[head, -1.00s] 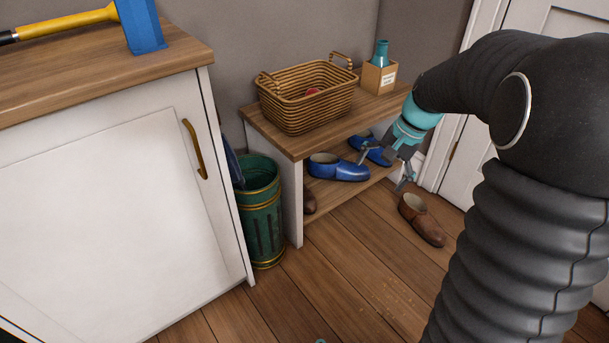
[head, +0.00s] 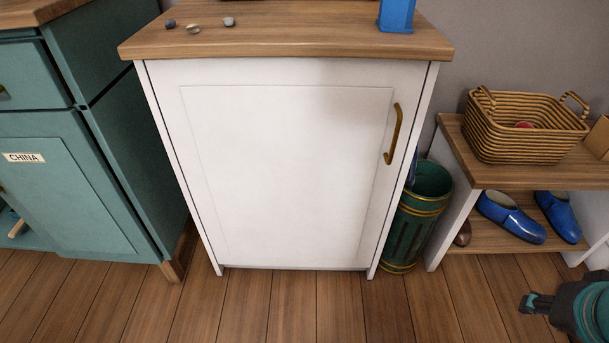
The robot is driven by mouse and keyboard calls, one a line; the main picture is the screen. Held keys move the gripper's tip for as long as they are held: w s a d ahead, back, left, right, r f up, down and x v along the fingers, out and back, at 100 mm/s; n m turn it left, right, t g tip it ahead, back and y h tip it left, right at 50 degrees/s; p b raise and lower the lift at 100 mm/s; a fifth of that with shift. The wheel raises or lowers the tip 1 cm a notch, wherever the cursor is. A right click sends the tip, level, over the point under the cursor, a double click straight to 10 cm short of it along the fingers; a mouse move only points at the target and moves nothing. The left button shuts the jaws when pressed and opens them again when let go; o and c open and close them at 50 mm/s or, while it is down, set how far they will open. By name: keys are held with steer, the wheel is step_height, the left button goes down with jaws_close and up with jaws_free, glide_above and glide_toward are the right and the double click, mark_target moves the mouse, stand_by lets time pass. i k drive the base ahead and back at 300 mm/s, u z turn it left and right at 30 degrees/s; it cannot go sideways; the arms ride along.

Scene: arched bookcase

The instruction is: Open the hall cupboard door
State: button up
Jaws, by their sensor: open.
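The white cupboard door (head: 285,170) fills the middle of the head view, closed flush in its cabinet under a wooden top. Its curved brass handle (head: 393,135) is upright near the door's right edge. My gripper (head: 527,303) shows at the lower right, over the floor in the picture, well to the right of and below the handle. It is open, touches nothing that I can see, and holds nothing visible. Part of it and my arm are cut off by the frame edge.
A green bin (head: 421,205) stands just right of the cupboard. A shoe bench (head: 462,140) with a wicker basket (head: 525,127) and blue shoes (head: 511,216) is farther right. A teal cabinet (head: 75,150) stands left. The floor (head: 290,305) in front is clear.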

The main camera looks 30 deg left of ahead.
mark_target(284, 161)
steer(key=u, duration=0.65)
steer(key=i, duration=0.6)
steer(key=u, duration=1.7)
steer(key=k, duration=0.75)
steer(key=z, duration=0.15)
